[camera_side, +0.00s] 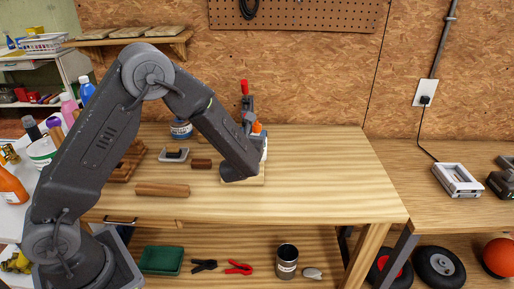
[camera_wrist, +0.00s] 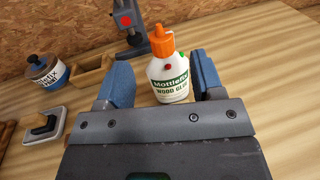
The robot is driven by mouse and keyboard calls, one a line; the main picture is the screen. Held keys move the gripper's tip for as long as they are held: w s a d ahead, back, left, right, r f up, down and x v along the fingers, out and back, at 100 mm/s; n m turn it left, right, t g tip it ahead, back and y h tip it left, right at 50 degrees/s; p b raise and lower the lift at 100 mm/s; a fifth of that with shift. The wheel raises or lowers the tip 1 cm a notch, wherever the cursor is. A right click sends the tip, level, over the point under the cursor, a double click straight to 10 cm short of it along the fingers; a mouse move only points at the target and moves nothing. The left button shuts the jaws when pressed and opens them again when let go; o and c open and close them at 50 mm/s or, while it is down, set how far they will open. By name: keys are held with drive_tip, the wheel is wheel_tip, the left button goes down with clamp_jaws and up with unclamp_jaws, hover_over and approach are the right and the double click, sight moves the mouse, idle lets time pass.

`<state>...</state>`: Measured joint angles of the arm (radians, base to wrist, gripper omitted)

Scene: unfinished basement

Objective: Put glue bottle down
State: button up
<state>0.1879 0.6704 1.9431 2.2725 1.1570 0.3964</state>
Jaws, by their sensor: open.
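The glue bottle (camera_wrist: 170,88) is white with an orange cap and a green-lettered label. In the wrist view it appears upright on the wood, between the two blue fingers of my gripper (camera_wrist: 163,63). The fingers are apart, with a visible gap on the left side of the bottle; the right finger is close to it, and I cannot tell whether it touches. In the side view only the orange cap (camera_side: 257,128) and a little white show behind my arm, which hides most of the bottle and the fingers.
A red-handled clamp (camera_side: 245,88) stands close behind the bottle. A wooden cylinder (camera_side: 162,189) lies near the front left. The workbench (camera_side: 330,175) is clear on the right.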

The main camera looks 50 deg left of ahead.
sight(258, 123)
drive_tip(key=x, duration=0.8)
drive_tip(key=shift+w, duration=0.25)
drive_tip(key=shift+c, duration=0.2)
clamp_jaws()
